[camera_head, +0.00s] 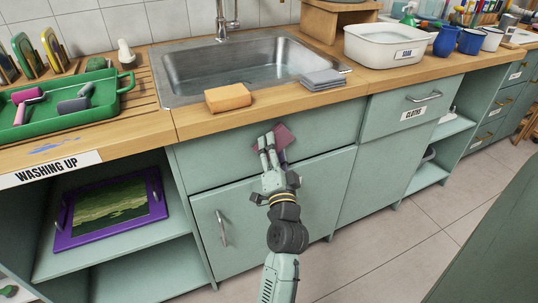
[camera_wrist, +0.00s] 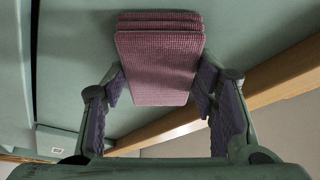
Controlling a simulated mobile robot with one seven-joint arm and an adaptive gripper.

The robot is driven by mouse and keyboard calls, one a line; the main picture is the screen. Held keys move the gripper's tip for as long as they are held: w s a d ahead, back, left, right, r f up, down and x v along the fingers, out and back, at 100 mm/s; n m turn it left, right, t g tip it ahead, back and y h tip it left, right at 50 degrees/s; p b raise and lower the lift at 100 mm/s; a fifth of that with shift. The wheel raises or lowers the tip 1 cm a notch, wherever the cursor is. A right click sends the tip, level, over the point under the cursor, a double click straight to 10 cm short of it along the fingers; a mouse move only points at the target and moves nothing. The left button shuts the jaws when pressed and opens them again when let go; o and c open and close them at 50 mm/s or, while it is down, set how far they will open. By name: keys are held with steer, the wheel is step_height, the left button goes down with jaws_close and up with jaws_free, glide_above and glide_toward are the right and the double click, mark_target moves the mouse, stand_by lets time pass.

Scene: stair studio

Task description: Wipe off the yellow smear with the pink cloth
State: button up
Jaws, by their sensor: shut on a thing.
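The pink cloth (camera_head: 286,136) is a folded, waffle-textured pad held in my gripper (camera_head: 268,142), in front of the green cabinet face below the sink. In the wrist view the folded cloth (camera_wrist: 160,62) lies between the fingers of my gripper (camera_wrist: 160,88), with its layers stacked at the far end. The fingers are shut on its sides. The cloth is below the counter's front edge; I cannot tell whether it touches the cabinet. I see no yellow smear in either view. A blue smear (camera_head: 52,149) shows on the wooden counter at the left.
The counter (camera_head: 150,128) holds an orange sponge (camera_head: 228,97), a grey folded cloth (camera_head: 323,80), a green tray (camera_head: 68,110) with tools, and a white basin (camera_head: 384,44). The sink (camera_head: 225,67) is behind the sponge. A purple-framed screen (camera_head: 110,207) lies on the left shelf. Tiled floor is clear at right.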

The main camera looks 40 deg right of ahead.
steer(key=shift+s+d+b, duration=0.15)
steer(key=shift+d+b, duration=0.05)
steer(key=shift+d, duration=0.3)
steer(key=shift+s+d+b, duration=0.15)
steer(key=shift+d+b, duration=0.05)
steer(key=shift+d, duration=0.3)
steer(key=shift+w, duration=0.1)
steer(key=shift+w+a+r+p, duration=0.1)
steer(key=shift+w+a+p, duration=0.05)
steer(key=shift+a+p, duration=0.2)
steer(key=shift+w+a+p, duration=0.35)
steer(key=shift+a+p, duration=0.1)
steer(key=shift+a, duration=0.45)
steer(key=shift+w+a+p, duration=0.3)
steer(key=shift+a+p, duration=0.1)
steer(key=shift+a, duration=0.45)
steer(key=s+a+b, duration=0.1)
steer(key=s, duration=0.5)
steer(key=shift+b, duration=0.4)
